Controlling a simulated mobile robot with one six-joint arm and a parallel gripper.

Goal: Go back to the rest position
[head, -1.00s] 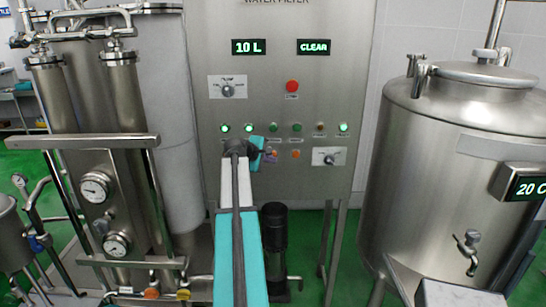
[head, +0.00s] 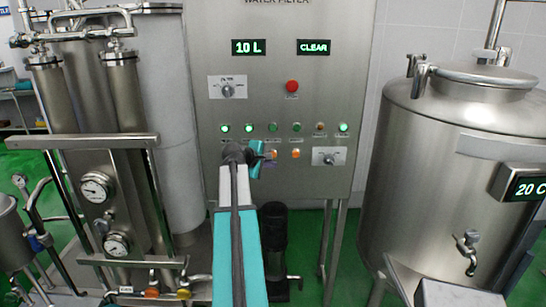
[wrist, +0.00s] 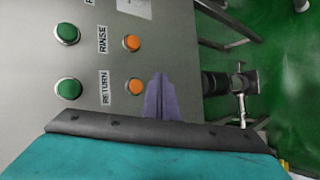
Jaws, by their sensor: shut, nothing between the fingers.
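My arm reaches up the middle of the head view to the water filter panel (head: 345,95). My gripper shows in the wrist view as purple fingers (wrist: 160,98), closed together and empty. The fingers are beside the orange button (wrist: 135,86) labelled RETURN. I cannot tell the gap between fingertips and panel. Another orange button (wrist: 132,43), labelled RINSE, is above it in the wrist view. In the head view my wrist hides part of the panel's lower left, and the fingers are hard to make out.
The panel has a red button (head: 292,87), two knobs and lit green lights; its displays read 10 L and CLEAR. Steel filter tubes (head: 125,95) stand left. A steel tank (head: 425,165) stands right, its display (head: 525,187) reading 20 C. A black pump (head: 273,230) is below the panel.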

